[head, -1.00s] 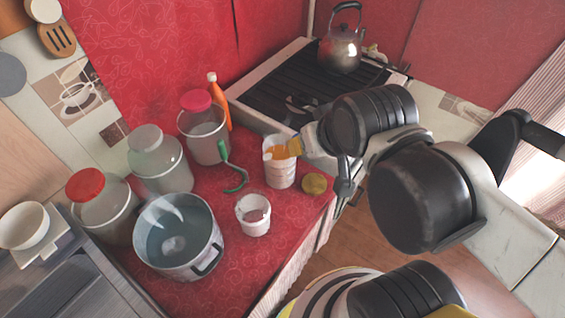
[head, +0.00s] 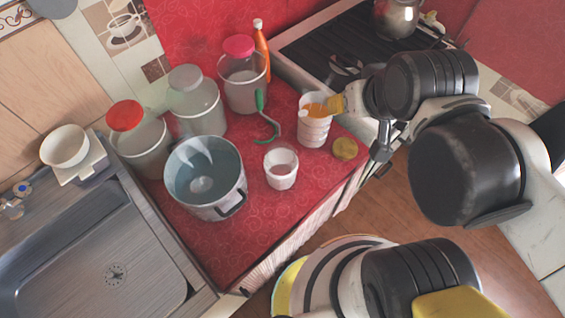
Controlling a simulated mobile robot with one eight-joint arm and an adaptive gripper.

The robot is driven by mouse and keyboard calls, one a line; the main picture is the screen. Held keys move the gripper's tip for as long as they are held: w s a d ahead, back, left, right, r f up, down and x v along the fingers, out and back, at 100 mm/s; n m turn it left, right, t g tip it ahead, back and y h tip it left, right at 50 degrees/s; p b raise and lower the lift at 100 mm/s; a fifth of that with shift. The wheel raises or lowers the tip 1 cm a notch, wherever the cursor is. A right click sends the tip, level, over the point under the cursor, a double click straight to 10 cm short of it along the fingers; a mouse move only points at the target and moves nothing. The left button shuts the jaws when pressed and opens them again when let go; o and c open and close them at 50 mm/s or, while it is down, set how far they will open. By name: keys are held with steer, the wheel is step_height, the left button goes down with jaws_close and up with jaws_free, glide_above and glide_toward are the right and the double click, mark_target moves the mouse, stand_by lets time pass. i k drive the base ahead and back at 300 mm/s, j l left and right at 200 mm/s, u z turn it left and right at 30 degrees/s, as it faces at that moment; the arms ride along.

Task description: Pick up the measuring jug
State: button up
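The likely measuring jug (head: 313,128) is a white, ribbed, upright cup with a small spout or lip at its left rim. It stands on the red counter (head: 240,250) near its right edge. My gripper (head: 328,106) comes from the right at the jug's rim. One yellowish fingertip shows at the right of the rim, and an orange patch shows within the mouth. They look touching or very close. The other finger is not clearly seen, so I cannot tell whether the gripper is shut on the rim.
A small white cup (head: 281,168), a green-handled tool (head: 265,121) and a yellowish round lid (head: 345,149) lie near the jug. A metal pot (head: 194,203), several lidded jars (head: 197,107) and an orange bottle (head: 261,42) stand left and behind. A sink (head: 90,260) is at lower left.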

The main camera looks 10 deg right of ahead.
mark_target(313, 125)
steer(key=l+u, duration=0.35)
steer(key=i+l+u, duration=0.1)
steer(key=l+u, duration=0.6)
